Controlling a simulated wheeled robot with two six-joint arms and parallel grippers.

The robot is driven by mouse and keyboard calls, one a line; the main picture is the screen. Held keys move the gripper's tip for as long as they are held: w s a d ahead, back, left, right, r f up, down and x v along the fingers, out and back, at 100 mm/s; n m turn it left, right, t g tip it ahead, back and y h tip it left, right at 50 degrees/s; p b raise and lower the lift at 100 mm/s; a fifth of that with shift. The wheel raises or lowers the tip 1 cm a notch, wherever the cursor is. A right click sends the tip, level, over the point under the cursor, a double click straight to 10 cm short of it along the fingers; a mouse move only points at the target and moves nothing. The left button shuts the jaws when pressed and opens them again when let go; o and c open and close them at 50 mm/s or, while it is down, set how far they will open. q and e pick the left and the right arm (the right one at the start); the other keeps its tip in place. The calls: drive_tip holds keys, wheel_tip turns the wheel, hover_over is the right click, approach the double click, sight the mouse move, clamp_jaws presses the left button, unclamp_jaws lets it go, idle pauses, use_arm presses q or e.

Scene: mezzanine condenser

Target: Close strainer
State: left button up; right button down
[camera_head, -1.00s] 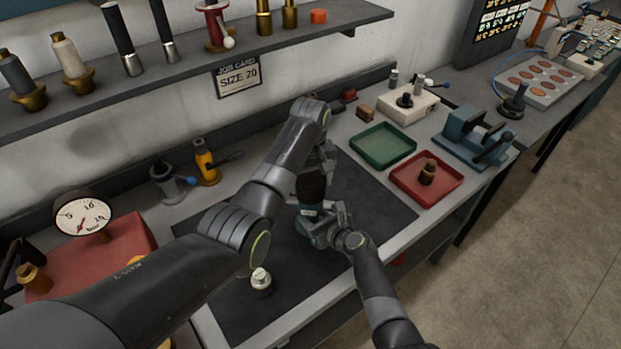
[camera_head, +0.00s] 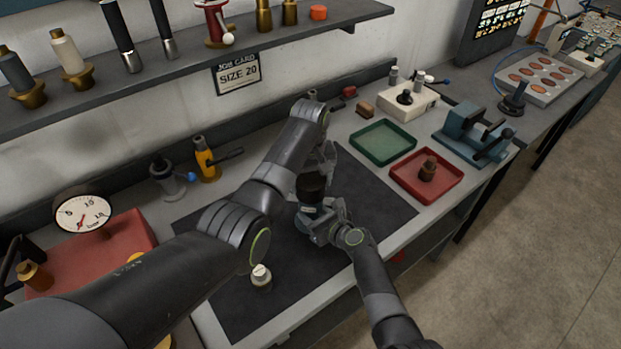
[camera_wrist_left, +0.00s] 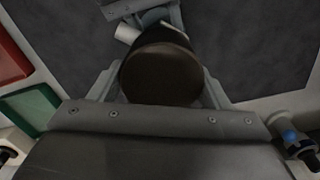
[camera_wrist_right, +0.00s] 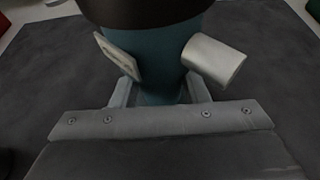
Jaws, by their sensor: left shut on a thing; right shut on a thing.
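The strainer has a teal body (camera_wrist_right: 160,50) with a pale side stub (camera_wrist_right: 214,60) and a tag-like plate. A dark brown round cap (camera_head: 311,187) sits at its top, also seen from above in the left wrist view (camera_wrist_left: 160,75). My left gripper (camera_head: 322,172) is shut on the dark cap from above. My right gripper (camera_head: 322,228) is shut on the teal body from the front side, below the cap. The strainer is held over the dark mat. Whether the cap is fully seated cannot be told.
A small pale-topped metal part (camera_head: 261,276) stands on the dark mat (camera_head: 375,205). A green tray (camera_head: 383,158) is empty; a red tray (camera_head: 452,188) holds a brown fitting (camera_head: 428,169). A teal vise (camera_head: 465,130) stands behind. A red gauge box (camera_head: 110,250) is at left.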

use_arm(q)
drive_tip(key=m, duration=0.5)
drive_tip(key=shift+d, duration=0.1)
drive_tip(key=m, duration=0.6)
drive_tip(key=shift+d+m, duration=0.1)
drive_tip(key=shift+m, duration=0.2)
drive_tip(key=m, duration=0.4)
drive_tip(key=shift+s+m, duration=0.15)
drive_tip(key=shift+m, duration=0.15)
drive_tip(key=m, duration=0.6)
drive_tip(key=shift+s, duration=0.1)
drive_tip(key=m, duration=0.4)
drive_tip(key=shift+m, duration=0.3)
drive_tip(key=m, duration=0.6)
drive_tip(key=shift+s+a, duration=0.1)
drive_tip(key=shift+a, duration=0.1)
drive_tip(key=m, duration=0.4)
drive_tip(key=shift+a+m, duration=0.1)
drive_tip(key=shift+m, duration=0.2)
drive_tip(key=m, duration=0.4)
drive_tip(key=shift+m, duration=0.3)
